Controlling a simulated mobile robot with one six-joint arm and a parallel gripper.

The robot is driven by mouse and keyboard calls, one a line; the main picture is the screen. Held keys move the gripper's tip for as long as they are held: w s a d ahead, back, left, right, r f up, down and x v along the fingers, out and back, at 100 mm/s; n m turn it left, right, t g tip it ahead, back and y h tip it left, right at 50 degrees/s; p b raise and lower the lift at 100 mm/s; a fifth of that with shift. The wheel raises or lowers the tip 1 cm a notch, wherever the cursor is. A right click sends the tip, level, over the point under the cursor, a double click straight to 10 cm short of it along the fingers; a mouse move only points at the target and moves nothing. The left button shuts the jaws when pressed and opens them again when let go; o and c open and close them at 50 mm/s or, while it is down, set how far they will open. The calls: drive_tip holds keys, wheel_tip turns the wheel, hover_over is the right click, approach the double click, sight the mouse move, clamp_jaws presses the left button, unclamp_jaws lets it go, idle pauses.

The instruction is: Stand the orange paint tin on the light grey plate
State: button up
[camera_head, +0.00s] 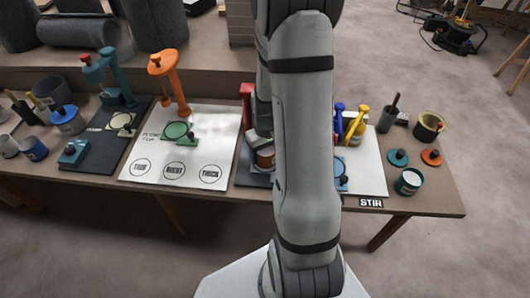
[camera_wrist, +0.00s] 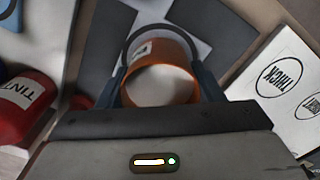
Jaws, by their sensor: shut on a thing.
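The orange paint tin (camera_wrist: 172,48) is between the two fingers of my gripper (camera_wrist: 160,92) in the wrist view. Its orange rim and pale inside face the camera, and a white label shows on its side. My gripper is shut on it. In the head view a small part of the tin (camera_head: 265,158) shows left of my arm, which hides most of that spot. A dark curved edge lies behind the tin in the wrist view. I cannot tell whether it belongs to the light grey plate, nor whether the tin touches anything below.
A white board (camera_head: 140,168) with printed circles lies left of my arm, with an orange stand (camera_head: 172,80) on it. A red stand (camera_head: 247,92) is close by. Right of my arm are yellow and blue tools and pots.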

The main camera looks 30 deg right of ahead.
drive_tip(key=o, duration=1.1)
drive_tip(key=shift+f, duration=0.1)
drive_tip(key=shift+o, duration=0.2)
wheel_tip(320, 180, up, 11)
drive_tip(key=p, duration=0.2)
drive_tip(key=s+a+r+t, duration=0.2)
drive_tip(key=s+a+r, duration=0.9)
drive_tip(key=a+r, duration=0.1)
drive_tip(key=shift+s+a+r, duration=0.2)
drive_tip(key=shift+s+r, duration=0.2)
drive_tip(key=shift+r, duration=0.05)
